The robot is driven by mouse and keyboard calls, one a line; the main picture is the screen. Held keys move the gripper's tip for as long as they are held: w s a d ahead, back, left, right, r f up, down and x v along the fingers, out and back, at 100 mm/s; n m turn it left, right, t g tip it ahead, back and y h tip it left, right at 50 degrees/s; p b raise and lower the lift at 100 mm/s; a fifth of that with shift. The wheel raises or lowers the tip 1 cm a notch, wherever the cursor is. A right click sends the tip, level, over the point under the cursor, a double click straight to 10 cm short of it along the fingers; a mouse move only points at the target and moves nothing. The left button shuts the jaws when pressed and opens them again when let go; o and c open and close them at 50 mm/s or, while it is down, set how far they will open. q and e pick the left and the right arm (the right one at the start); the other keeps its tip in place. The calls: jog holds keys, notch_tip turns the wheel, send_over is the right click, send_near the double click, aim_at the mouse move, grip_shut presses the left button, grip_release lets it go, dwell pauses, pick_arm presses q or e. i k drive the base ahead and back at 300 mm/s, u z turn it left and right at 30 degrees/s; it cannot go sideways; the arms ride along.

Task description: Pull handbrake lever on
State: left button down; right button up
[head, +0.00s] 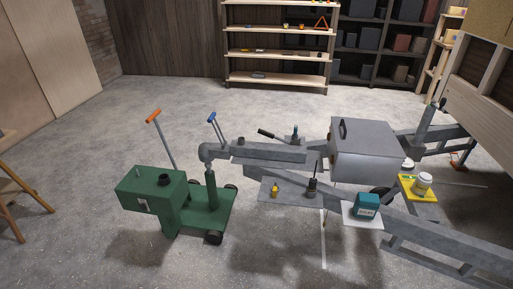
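A lever with a black grip (267,133) rises at a slant toward the left from the grey trailer drawbar (265,152); it looks like the handbrake lever. A second, thinner lever with a blue handle (211,117) stands near the coupling end (210,151) of the drawbar. Neither of my grippers is in the head view, and nothing is seen touching either lever. The lever's lower end is small and hard to make out.
A green wheeled mover (206,208) with an orange-handled bar (153,115) stands under the coupling. A grey box (363,150) sits on the drawbar. A teal container (366,206) and small bottles stand on side plates.

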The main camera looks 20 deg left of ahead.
aim_at(267, 134)
jog(key=u, duration=1.1)
jog(key=i, duration=1.5)
jog(key=z, duration=0.45)
jog(key=i, duration=1.2)
jog(key=z, duration=1)
